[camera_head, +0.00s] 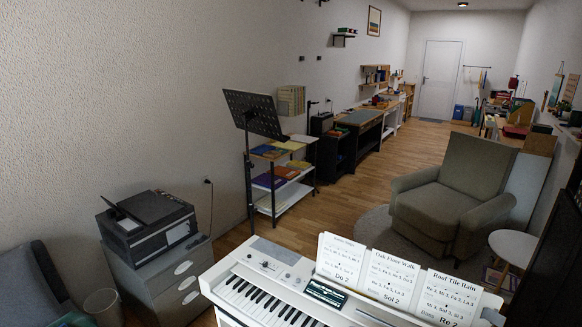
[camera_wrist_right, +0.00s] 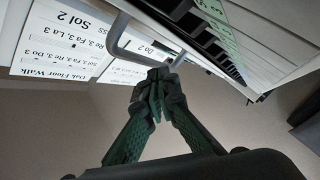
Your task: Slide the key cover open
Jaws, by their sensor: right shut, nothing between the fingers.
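The white digital piano (camera_head: 262,262) stands at the bottom of the head view, with black and white keys (camera_head: 265,302) showing at its left part. Its right part is cut off by the frame edge. In the right wrist view, a grey U-shaped handle (camera_wrist_right: 140,57) stands out from the white piano body, beside keys (camera_wrist_right: 215,42) with green labels. My right gripper (camera_wrist_right: 160,76) is shut and empty, its fingertips at the handle bar; I cannot tell if they touch it. My left gripper is not in view. I cannot make out the key cover's full outline.
Song sheets (camera_head: 392,278) stand upright on the piano behind a small display (camera_head: 325,293). A printer (camera_head: 148,225) on a drawer cabinet is at the left. A music stand (camera_head: 254,115), an armchair (camera_head: 445,195) and a round white table (camera_head: 513,247) are farther back.

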